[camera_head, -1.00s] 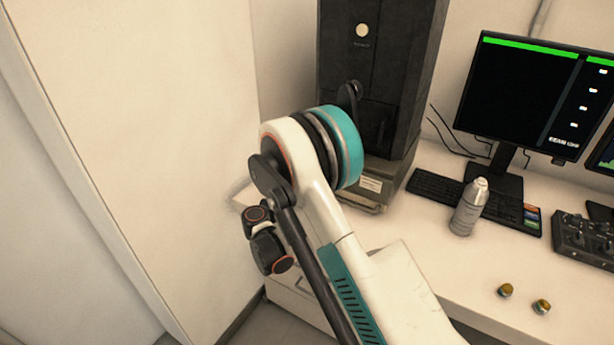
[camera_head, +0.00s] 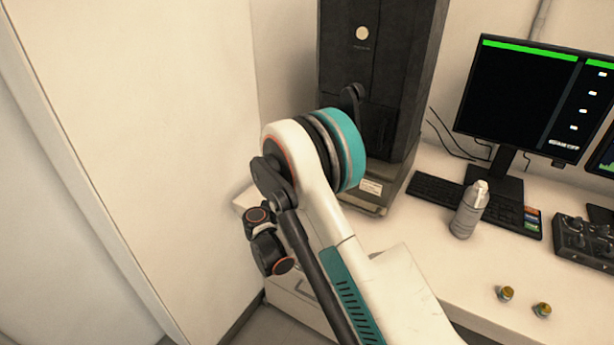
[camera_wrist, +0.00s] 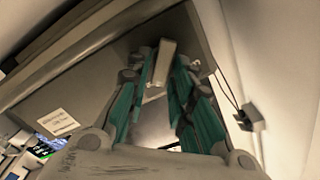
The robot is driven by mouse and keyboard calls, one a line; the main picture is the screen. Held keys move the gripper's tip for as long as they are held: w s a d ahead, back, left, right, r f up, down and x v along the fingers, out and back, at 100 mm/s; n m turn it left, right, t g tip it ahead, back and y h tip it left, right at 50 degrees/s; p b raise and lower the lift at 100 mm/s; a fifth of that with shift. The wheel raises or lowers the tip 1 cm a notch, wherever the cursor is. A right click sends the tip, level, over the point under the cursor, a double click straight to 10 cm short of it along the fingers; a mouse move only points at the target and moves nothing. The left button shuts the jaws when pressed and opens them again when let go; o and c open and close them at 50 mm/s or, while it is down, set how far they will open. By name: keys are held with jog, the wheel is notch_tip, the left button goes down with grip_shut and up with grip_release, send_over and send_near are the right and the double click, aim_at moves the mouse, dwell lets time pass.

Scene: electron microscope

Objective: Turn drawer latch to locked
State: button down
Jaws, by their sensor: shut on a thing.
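In the wrist view my gripper (camera_wrist: 164,66) has its teal fingers around a pale, narrow bar (camera_wrist: 165,58), which looks like the drawer latch. The fingertips sit on either side of the bar and are shut on it. The bar stands out from a dark grey-brown surface and points slantwise up in the picture. No lock marking is readable, so I cannot tell the latch's setting. In the head view my own arm hides both the gripper and the latch.
A white desk (camera_head: 430,268) holds a dark microscope cabinet (camera_head: 375,70), a monitor (camera_head: 520,95), a keyboard (camera_head: 440,190) and a grey bottle (camera_head: 468,210). Two small brass pieces (camera_head: 506,293) lie near its front. A tall pale wall panel (camera_head: 150,150) stands close on the left.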

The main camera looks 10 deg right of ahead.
jog(key=n, duration=0.4)
jog(key=shift+w+a+r, duration=0.1)
jog(key=shift+a, duration=0.05)
jog(key=n, duration=0.4)
jog(key=shift+w+a+n, duration=0.15)
jog(key=shift+a+n, duration=0.05)
jog(key=shift+n, duration=0.1)
jog(key=n, duration=0.4)
jog(key=shift+w+a, duration=0.2)
jog(key=shift+w+a+n, duration=0.1)
jog(key=shift+a+n, duration=0.05)
jog(key=shift+n, duration=2.15)
jog(key=c, duration=1.5)
grip_release()
jog(key=shift+c, duration=0.2)
